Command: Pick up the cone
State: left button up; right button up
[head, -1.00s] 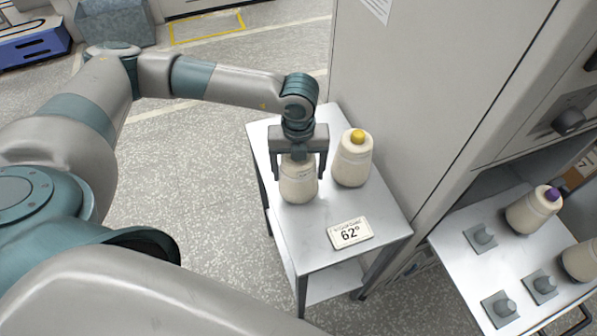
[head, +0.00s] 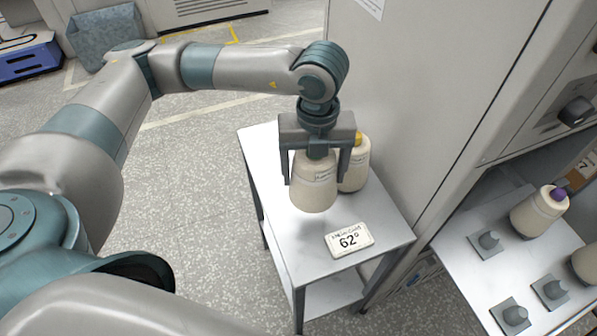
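My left gripper (head: 316,165) is shut on a cream yarn cone (head: 314,190) and points straight down, with a finger on either side of the cone's upper part. The held cone is upright and looks raised above the small metal table (head: 285,240); its tip is hidden by the gripper. A second cream cone with a yellow tip (head: 355,165) stands on the table just behind and to the right, partly covered by the gripper and the held cone. My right gripper is out of view.
A tall grey cabinet (head: 420,90) stands close on the right. A tray with several pegs (head: 488,241) holds a purple-tipped cone (head: 540,211) and another cone at the right edge.

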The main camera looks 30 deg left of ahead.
pick_arm(q)
jog(key=d+r, duration=0.1)
jog(key=s+d+r, duration=0.1)
jog(key=d, duration=0.1)
jog(key=s+d+r+b, duration=0.1)
jog(key=shift+d, duration=0.3)
jog(key=shift+r, duration=0.1)
notch_tip(320, 180, up, 20)
jog(key=p, duration=0.8)
jog(key=shift+p, duration=0.35)
dwell(0.5)
dwell(0.4)
